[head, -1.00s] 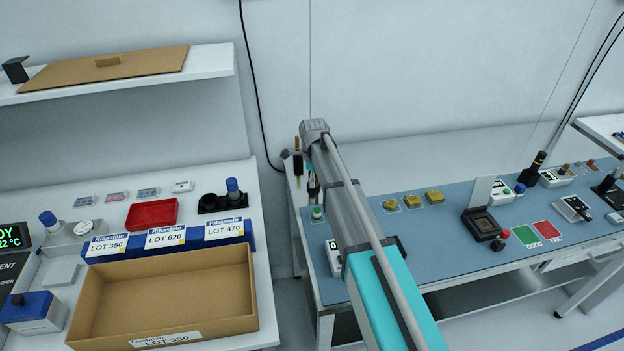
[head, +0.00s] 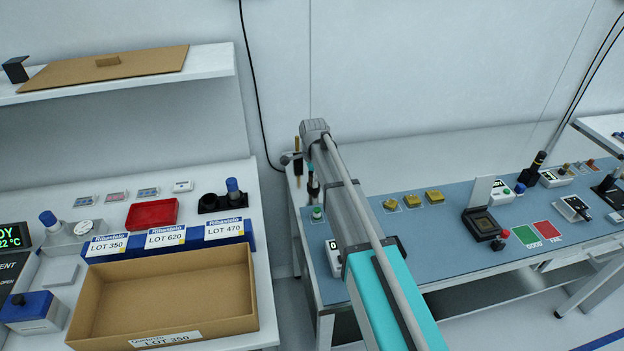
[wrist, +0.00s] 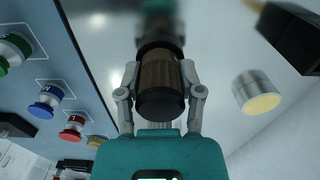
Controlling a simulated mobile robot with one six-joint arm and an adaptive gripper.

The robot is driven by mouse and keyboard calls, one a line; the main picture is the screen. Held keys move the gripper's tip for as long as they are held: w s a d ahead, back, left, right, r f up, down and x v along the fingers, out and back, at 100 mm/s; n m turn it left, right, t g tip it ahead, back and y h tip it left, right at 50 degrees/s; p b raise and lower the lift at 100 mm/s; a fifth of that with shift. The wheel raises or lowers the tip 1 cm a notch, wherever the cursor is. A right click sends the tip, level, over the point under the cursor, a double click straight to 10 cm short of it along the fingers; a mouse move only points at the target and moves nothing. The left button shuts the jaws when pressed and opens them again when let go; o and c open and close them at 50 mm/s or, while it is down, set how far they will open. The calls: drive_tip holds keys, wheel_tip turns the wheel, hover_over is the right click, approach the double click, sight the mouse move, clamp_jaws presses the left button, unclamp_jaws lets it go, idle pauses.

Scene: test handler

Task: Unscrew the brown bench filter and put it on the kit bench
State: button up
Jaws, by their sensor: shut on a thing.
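In the wrist view the brown filter (wrist: 158,72) is a ribbed brown cylinder with black ends. My gripper (wrist: 160,92) is shut on it, one finger on each side. A blurred dark and teal piece (wrist: 158,22) lies in line beyond the filter; I cannot tell whether the filter is joined to it. In the head view my arm covers most of this spot at the left end of the blue-topped bench (head: 450,235), and the filter cannot be made out there. No bench is marked as the kit bench; a white bench (head: 262,262) stands to the left.
The wrist view shows blue (wrist: 42,110) and red knobs (wrist: 70,133) on the left, and a silver cylinder (wrist: 255,92) on the right. The white bench holds a cardboard box (head: 170,285), a red tray (head: 151,213) and blue lot-labelled bins. A gap separates the benches.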

drive_tip(key=n, duration=0.3)
drive_tip(key=shift+d+n, duration=0.15)
drive_tip(key=shift+n, duration=0.15)
drive_tip(key=n, duration=0.4)
drive_tip(key=o, duration=0.8)
drive_tip(key=shift+f, duration=0.1)
drive_tip(key=shift+o, duration=0.2)
drive_tip(key=shift+m, duration=0.3)
drive_tip(key=m, duration=1)
drive_tip(key=shift+m, duration=0.4)
